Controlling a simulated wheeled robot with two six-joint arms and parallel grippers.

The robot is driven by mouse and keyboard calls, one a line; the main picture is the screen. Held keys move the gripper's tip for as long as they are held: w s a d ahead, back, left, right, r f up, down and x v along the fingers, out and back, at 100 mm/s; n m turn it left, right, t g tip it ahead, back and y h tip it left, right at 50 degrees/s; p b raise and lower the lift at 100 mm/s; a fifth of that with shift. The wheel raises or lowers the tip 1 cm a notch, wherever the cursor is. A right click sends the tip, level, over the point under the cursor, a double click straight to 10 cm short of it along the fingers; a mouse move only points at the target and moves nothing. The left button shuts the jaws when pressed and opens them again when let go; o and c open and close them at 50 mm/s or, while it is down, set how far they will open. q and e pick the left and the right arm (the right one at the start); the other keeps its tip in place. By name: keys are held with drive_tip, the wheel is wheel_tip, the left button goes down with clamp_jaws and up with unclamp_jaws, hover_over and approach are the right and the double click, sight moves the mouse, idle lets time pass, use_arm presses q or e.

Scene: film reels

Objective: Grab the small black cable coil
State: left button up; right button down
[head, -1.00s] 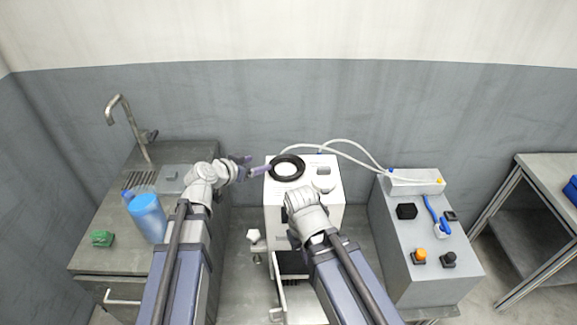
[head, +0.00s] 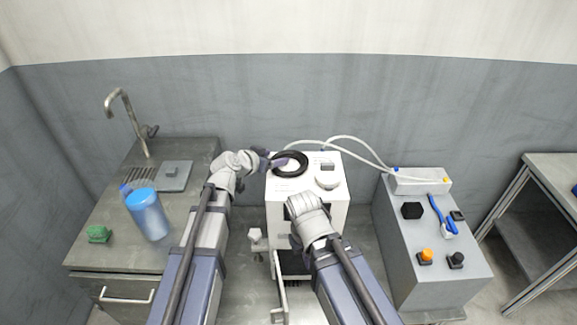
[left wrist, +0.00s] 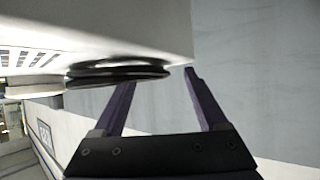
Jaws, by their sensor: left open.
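The black cable coil (head: 304,167) is a dark ring lying flat on top of the white machine (head: 334,195), near its back left. It also shows edge-on in the left wrist view (left wrist: 115,74). In the left wrist view the left gripper's fingers (left wrist: 158,75) are apart, with the coil's near end beside the left finger. Whether the coil lies between them is hard to tell. My right arm is in front of the machine; its fingers are hidden.
A white knob (head: 327,183) is on the machine's top, right of the coil. White hoses (head: 345,139) run from behind it to a grey cabinet (head: 400,240). A blue jug (head: 148,215) and green sponge (head: 98,234) stand on the left sink counter (head: 95,255).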

use_arm(q)
drive_tip(key=shift+c, duration=0.2)
clamp_jaws()
idle(0.3)
